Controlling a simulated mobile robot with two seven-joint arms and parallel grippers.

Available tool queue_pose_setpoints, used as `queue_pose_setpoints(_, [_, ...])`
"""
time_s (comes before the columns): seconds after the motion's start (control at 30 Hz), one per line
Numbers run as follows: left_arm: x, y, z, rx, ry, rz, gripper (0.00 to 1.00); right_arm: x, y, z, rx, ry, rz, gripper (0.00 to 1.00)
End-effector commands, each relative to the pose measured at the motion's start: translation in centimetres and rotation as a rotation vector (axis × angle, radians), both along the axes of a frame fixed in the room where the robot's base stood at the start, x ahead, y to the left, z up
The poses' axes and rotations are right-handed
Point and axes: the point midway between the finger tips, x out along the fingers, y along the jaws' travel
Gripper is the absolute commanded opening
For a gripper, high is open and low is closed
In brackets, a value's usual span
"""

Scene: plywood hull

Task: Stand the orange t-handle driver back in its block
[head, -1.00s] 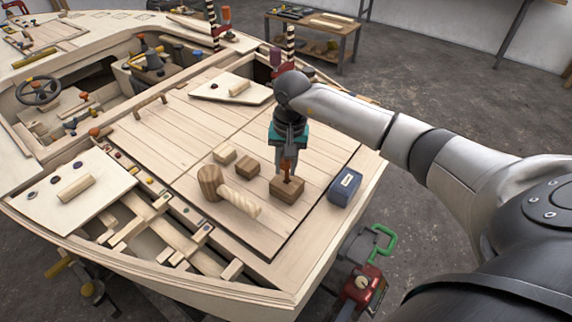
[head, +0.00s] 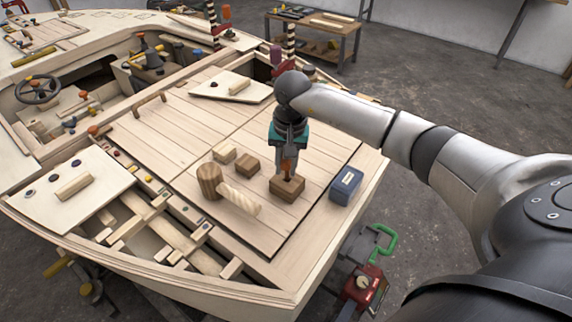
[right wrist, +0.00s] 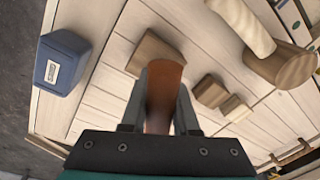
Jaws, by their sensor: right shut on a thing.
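My right gripper (head: 287,161) points down over the plywood deck and is shut on the orange t-handle driver (head: 287,169). In the right wrist view the orange handle (right wrist: 163,92) sits between the two fingers. The brown wooden block (head: 287,186) is directly below on the deck, and it shows behind the handle in the right wrist view (right wrist: 150,50). The driver's lower end meets the top of the block in the head view; whether its shaft is inside the hole is hidden. My left gripper is not in view.
A wooden mallet (head: 210,182) lies left of the block, near two small wooden blocks (head: 247,166). A blue box (head: 345,186) stands close on the right. Open hull bays (head: 150,235) lie at the front left. Bare deck (head: 190,130) is free behind.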

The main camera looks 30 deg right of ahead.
Motion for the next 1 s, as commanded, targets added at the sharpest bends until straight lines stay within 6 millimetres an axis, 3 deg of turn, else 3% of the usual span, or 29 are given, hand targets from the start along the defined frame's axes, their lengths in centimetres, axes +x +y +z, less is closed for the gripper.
queue_pose_setpoints(0.67, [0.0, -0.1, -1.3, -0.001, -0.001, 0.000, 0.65, 0.0, 0.0, -1.4, 0.000, 0.000, -0.001, 0.00])
queue_pose_setpoints(0.7, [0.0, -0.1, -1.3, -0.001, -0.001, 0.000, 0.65, 0.0, 0.0, -1.4, 0.000, 0.000, -0.001, 0.31])
queue_pose_setpoints(1.0, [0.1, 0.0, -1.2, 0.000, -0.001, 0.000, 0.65, 0.0, 0.0, -1.3, 0.000, 0.000, -0.001, 0.64])
